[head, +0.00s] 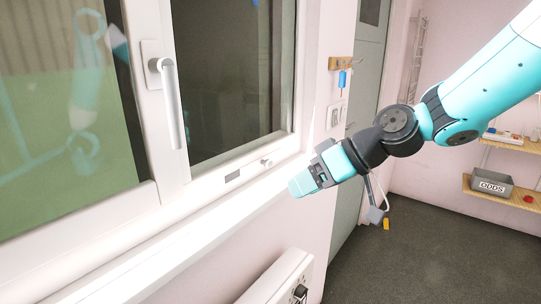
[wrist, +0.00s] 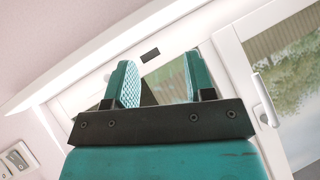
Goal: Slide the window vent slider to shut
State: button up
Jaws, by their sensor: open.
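The vent strip runs along the lower window frame. It has a dark slot (head: 233,176) and, to its right, a small pale knob (head: 266,162), which looks like the slider. The dark slot also shows in the wrist view (wrist: 150,55), beyond my fingers; I cannot make out the knob there, and my left finger may hide it. My gripper (head: 298,187) is to the right of the knob and nearer the camera, apart from it. In the wrist view its two teal fingers (wrist: 160,82) stand wide apart with nothing held between them.
The white window handle (head: 171,103) hangs down at the left. The white sill (head: 150,245) runs below the window, with a radiator (head: 280,280) beneath. A hook rail (head: 341,64) and switch plate (head: 334,114) are on the wall to the right. An ODDS box (head: 490,183) sits on a far shelf.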

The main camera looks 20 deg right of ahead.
aim_at(271, 163)
jog(key=w+d+r+m+t+p, duration=0.1)
jog(key=w+d+r+m+t, duration=0.1)
jog(key=w+d+t, duration=0.55)
jog(key=w+a+f+p, duration=0.1)
jog(key=w+a+f, duration=0.1)
jog(key=w, duration=0.2)
jog(key=w+a+f+g+p, duration=0.1)
jog(key=w+a+f+p, duration=0.1)
jog(key=w+a, duration=0.1)
jog(key=w+a+f+g+p, duration=0.1)
jog(key=w+a+f+p, duration=0.1)
jog(key=w, duration=0.3)
jog(key=shift+a+f+g+y, duration=0.2)
jog(key=shift+a+g+y, duration=0.05)
jog(key=shift+a+y, duration=0.1)
grip_shut()
